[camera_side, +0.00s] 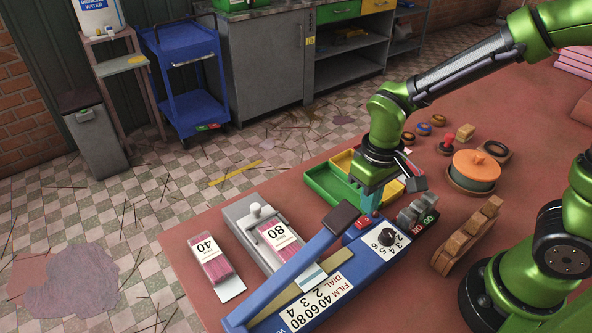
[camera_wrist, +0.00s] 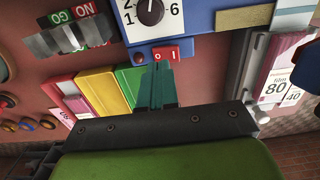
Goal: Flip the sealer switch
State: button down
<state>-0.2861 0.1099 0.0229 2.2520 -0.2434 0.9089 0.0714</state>
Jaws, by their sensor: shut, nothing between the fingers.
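The blue sealer (camera_side: 300,291) lies on the red-brown table with its long arm over it and a dark pad at the arm's upper end. Its dial (camera_side: 387,237) has a black knob and numbers; the dial also shows in the wrist view (camera_wrist: 150,12). The red sealer switch (camera_wrist: 165,53) sits at the sealer's end below the dial, marked with white signs. It also shows in the side view (camera_side: 362,223). My gripper (camera_wrist: 157,70) is shut and empty, its teal fingertips close to the switch. I cannot tell whether they touch it. In the side view my gripper (camera_side: 373,211) points down there.
Green and yellow trays (camera_side: 329,187) lie right behind my gripper. A grey block with GO and NO markings (camera_side: 413,222) stands right of the sealer. A grey holder (camera_side: 246,216) with an 80 pack and a separate 40 pack (camera_side: 212,259) are at left. A wooden rack (camera_side: 466,240) stands at right.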

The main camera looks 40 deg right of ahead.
aim_at(366, 221)
jog(key=shift+r, duration=2.05)
jog(key=shift+s+f, duration=0.1)
jog(key=shift+f, duration=0.05)
jog(key=s+d+r+m+t+y, duration=0.1)
jog(key=s+d+r+m+t, duration=0.1)
jog(key=r, duration=0.4)
jog(key=s+d+r+m+t+y, duration=0.1)
jog(key=s+d+r+m+t, duration=0.1)
jog(key=d+r+t, duration=0.2)
jog(key=shift+s+r+t, duration=0.35)
jog(key=shift+r+t, duration=0.25)
jog(key=shift+r, duration=0.25)
